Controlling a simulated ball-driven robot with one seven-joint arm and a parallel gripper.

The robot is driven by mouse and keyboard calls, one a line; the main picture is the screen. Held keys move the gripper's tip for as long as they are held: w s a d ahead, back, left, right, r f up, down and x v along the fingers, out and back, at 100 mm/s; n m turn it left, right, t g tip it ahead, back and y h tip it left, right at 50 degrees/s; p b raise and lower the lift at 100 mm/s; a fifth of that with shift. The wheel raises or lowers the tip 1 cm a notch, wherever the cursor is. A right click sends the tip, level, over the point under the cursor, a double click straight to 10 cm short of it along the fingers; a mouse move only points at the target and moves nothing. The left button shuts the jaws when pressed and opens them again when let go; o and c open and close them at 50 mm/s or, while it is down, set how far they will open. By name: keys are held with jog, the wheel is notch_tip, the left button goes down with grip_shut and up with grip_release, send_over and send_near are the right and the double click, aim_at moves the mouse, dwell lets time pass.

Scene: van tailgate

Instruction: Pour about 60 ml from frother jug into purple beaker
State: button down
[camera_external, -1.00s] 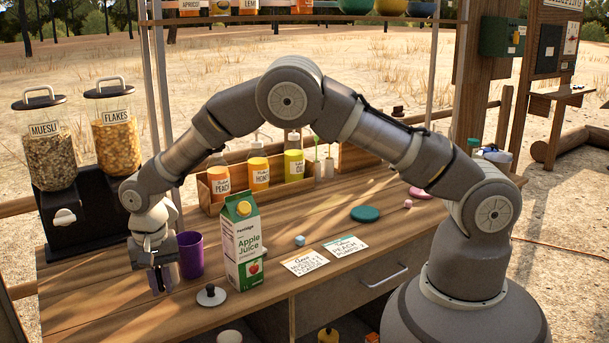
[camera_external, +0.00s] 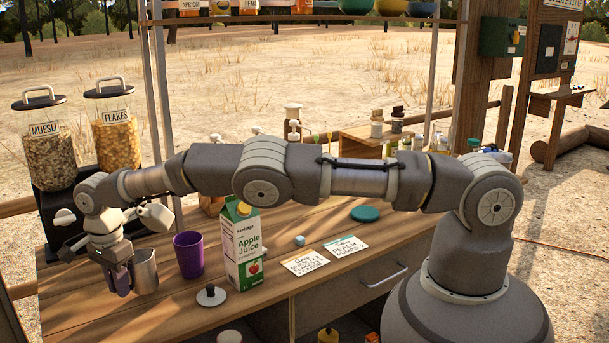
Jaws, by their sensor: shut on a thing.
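The frother jug (camera_external: 146,272) is a silver metal cup at the left end of the wooden counter. My gripper (camera_external: 122,278) is at its left side and shut on it. The jug looks upright; whether its base touches the counter I cannot tell. Its contents are hidden. The purple beaker (camera_external: 188,256) stands upright on the counter just right of the jug, with a small gap between them. Its inside is mostly hidden.
A green and white apple juice carton (camera_external: 243,250) stands right of the beaker. A white lid with a black knob (camera_external: 211,295) lies in front. Muesli (camera_external: 49,160) and flakes (camera_external: 117,135) dispensers stand behind my gripper. Two cards (camera_external: 305,262) lie on the counter's right.

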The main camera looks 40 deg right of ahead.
jog(key=shift+w+d+r+y+p, duration=0.1)
jog(key=shift+d+r+y+p, duration=0.3)
jog(key=shift+p, duration=0.6)
jog(key=shift+a+r+y+p, duration=0.1)
jog(key=shift+r+p, duration=0.5)
jog(key=shift+p, duration=0.35)
jog(key=shift+w+d+r+g+y+p, duration=0.15)
jog(key=shift+d+r+g+y+p, duration=0.3)
jog(key=shift+p, duration=0.5)
jog(key=shift+w+d+r+g+y+p, duration=0.3)
jog(key=shift+d+r+y+p, duration=0.3)
jog(key=shift+d+y+p, duration=0.2)
jog(key=shift+w+d+r+y, duration=0.25)
jog(key=shift+d+r+y, duration=0.1)
jog(key=shift+d+y, duration=0.25)
jog(key=shift+w+d+r+m+g+y+b, duration=0.1)
jog(key=shift+w+d+r+g+y+b, duration=0.15)
jog(key=shift+d+r+y+b, duration=0.3)
jog(key=shift+w+d+r+m+g+y+b, duration=0.1)
jog(key=shift+d+r+g+y+b, duration=0.25)
jog(key=shift+r+y+b, duration=0.35)
jog(key=shift+w+d+r+m+g+y+b, duration=0.1)
jog(key=shift+w+d+r+g+y+b, duration=0.1)
jog(key=shift+d+r+y+b, duration=0.4)
jog(key=shift+b, duration=0.55)
